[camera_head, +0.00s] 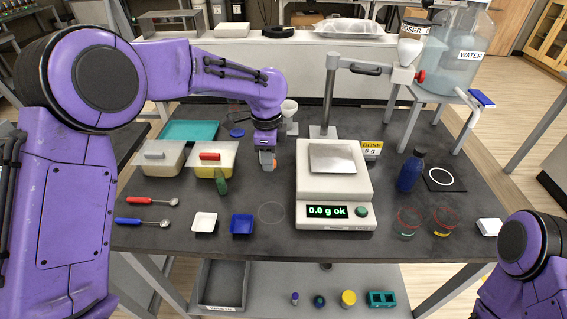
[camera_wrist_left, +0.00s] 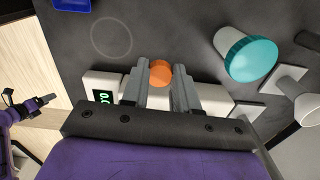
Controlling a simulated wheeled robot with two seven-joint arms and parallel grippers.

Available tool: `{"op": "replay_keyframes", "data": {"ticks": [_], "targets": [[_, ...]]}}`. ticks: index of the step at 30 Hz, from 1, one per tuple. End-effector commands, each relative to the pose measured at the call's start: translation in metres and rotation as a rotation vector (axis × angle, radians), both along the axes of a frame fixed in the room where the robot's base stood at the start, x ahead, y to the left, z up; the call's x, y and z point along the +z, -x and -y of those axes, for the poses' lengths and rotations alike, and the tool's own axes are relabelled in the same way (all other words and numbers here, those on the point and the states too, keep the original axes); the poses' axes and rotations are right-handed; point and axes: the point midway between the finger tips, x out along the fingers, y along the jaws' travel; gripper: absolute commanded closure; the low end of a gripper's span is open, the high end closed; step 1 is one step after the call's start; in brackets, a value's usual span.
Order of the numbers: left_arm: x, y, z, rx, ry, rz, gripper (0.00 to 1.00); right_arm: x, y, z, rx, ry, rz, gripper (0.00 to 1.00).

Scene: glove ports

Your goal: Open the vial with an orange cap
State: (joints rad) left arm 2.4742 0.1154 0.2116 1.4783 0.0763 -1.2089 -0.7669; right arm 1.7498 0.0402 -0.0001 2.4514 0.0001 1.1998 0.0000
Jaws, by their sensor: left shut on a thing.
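My left gripper (camera_head: 268,163) points down over the dark table, between the yellow container and the scale. It is shut on the orange cap (camera_wrist_left: 160,73), which sits between its fingertips in the left wrist view. A sliver of the cap also shows beside the fingers in the head view (camera_head: 274,164). The vial's body is hidden under the cap and fingers, so I cannot tell whether the cap is still on it. My right gripper (camera_wrist_left: 45,100) shows small at the left edge of the wrist view; its jaws are too small to judge.
The scale (camera_head: 335,185) reads 0.0 g ok, just right of my left gripper. A yellow container (camera_head: 225,158) with a red-handled lid, a green object (camera_head: 221,183) and a blue tray (camera_head: 242,225) stand nearby. A blue bottle (camera_head: 411,171) and glass beakers (camera_head: 407,222) are to the right.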

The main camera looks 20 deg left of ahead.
Motion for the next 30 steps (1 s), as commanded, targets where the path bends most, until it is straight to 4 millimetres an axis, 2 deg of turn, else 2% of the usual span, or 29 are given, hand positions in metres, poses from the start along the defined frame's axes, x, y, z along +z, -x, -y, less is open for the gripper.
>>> {"op": "replay_keyframes", "data": {"ticks": [1,6,10,15,26,27,28,30], "targets": [[-0.013,-0.008,0.003,-0.001,-0.003,-0.010,1.00,0.006,-0.001,0.000,0.000,0.000,0.001,0.40],[-0.042,-0.032,0.011,-0.002,-0.002,-0.006,1.00,0.013,-0.001,0.000,0.001,0.000,0.002,0.40],[-0.056,-0.042,0.016,-0.004,-0.002,-0.007,1.00,0.017,-0.001,0.000,0.001,0.000,0.002,0.40],[-0.083,-0.042,0.015,-0.003,-0.002,-0.006,1.00,0.021,0.000,0.000,0.000,0.000,0.001,0.40],[-0.089,-0.042,0.015,-0.003,-0.001,-0.003,1.00,0.020,-0.001,0.000,0.001,0.000,0.002,0.40],[-0.088,-0.042,0.015,-0.003,-0.001,-0.003,0.58,0.020,-0.001,0.000,0.001,0.000,0.002,0.40],[-0.088,-0.042,0.015,-0.004,-0.001,-0.003,0.49,0.020,-0.001,0.000,0.001,0.000,0.002,0.40],[-0.088,-0.042,0.015,-0.004,-0.001,-0.003,0.47,0.020,-0.001,0.000,0.001,0.000,0.002,0.40]]}}
